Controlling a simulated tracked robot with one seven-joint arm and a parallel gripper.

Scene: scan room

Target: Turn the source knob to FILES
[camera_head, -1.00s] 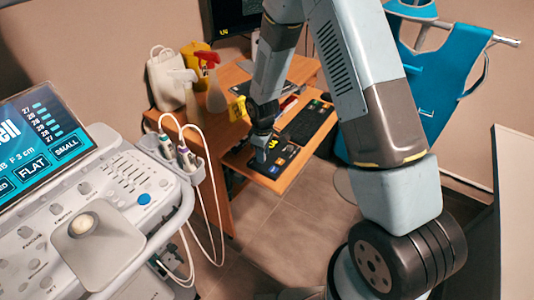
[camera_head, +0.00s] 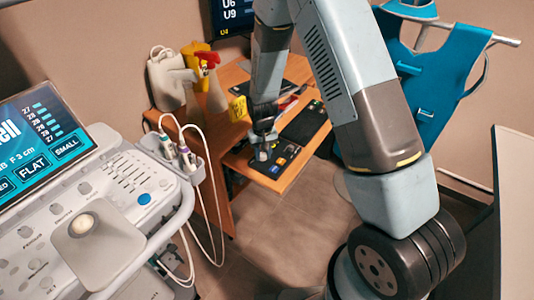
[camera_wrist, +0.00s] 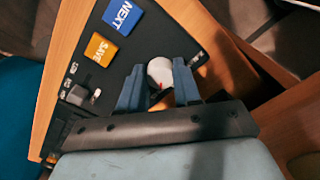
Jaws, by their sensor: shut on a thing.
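My gripper (camera_wrist: 158,85) is shut on a round pale knob (camera_wrist: 159,70) on a black control panel (camera_wrist: 118,65). In the wrist view one blue-grey finger is on each side of the knob. A small red mark shows on the knob's lower part, towards my palm. I cannot read the FILES label; a small label at the panel's right edge is unclear. In the head view my gripper (camera_head: 263,148) is lowered over the panel (camera_head: 277,171) on the wooden desk, and it hides the knob.
The panel has a blue NEXT key (camera_wrist: 122,16), an orange SAVE key (camera_wrist: 101,49) and a small switch (camera_wrist: 94,97). A monitor (camera_head: 230,14) stands at the back. An ultrasound console (camera_head: 95,215) stands at left.

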